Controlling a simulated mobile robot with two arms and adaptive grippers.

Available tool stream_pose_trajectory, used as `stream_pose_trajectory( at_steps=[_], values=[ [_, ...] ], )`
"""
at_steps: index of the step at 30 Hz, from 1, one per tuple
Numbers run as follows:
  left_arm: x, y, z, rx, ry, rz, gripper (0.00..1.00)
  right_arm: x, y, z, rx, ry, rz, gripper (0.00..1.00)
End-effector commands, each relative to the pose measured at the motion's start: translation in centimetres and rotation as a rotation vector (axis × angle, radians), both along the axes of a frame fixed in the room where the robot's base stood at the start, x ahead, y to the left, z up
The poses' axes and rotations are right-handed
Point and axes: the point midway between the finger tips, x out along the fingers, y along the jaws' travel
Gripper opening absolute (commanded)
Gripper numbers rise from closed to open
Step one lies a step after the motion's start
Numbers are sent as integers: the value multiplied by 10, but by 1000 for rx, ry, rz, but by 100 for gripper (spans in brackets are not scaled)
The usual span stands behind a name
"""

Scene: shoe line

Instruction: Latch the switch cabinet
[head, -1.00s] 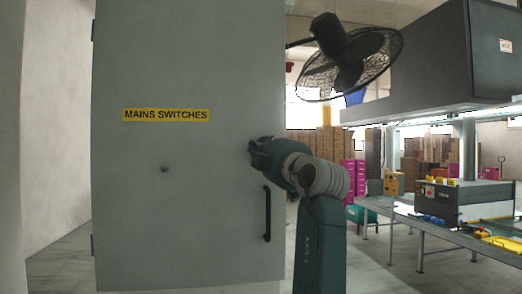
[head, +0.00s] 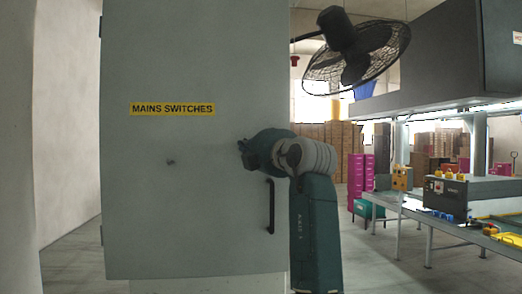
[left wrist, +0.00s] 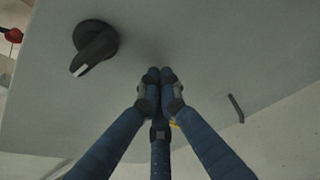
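The grey switch cabinet (head: 200,220) fills the left middle of the head view, with a yellow "MAINS SWITCHES" label (head: 172,109) on its front. A black vertical handle (head: 270,205) sits near its right edge and also shows in the left wrist view (left wrist: 236,107). The left wrist view shows a black rotary knob (left wrist: 95,44) with a white mark, up and left of my fingertips. My left gripper (head: 243,149) is in front of the cabinet's right part, above the handle. Its fingertips (left wrist: 160,76) are together and appear empty. I cannot tell whether they touch the cabinet. My right gripper is not in view.
A black fan (head: 355,52) hangs right of the cabinet. A workbench (head: 410,208) with a dark box (head: 462,192) and small yellow and blue items stands at the right. Pink drawers (head: 357,180) and stacked cartons stand behind. Floor is open between cabinet and bench.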

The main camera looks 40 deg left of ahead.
Motion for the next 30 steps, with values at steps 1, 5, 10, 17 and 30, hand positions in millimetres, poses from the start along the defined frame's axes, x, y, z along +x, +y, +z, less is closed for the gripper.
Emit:
stream_pose_trajectory(
  at_steps=[1,5,10,17,30],
  values=[
    [-2,-21,-6,6,-4,-12,0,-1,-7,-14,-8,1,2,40],
    [-13,-49,-7,5,-3,-11,0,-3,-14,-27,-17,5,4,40],
    [-26,-77,-8,5,-2,-8,0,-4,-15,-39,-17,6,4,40],
    [-33,-95,-6,4,0,-6,0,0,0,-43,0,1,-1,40],
    [-33,-96,-5,4,1,-6,0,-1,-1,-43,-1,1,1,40]
  ],
)
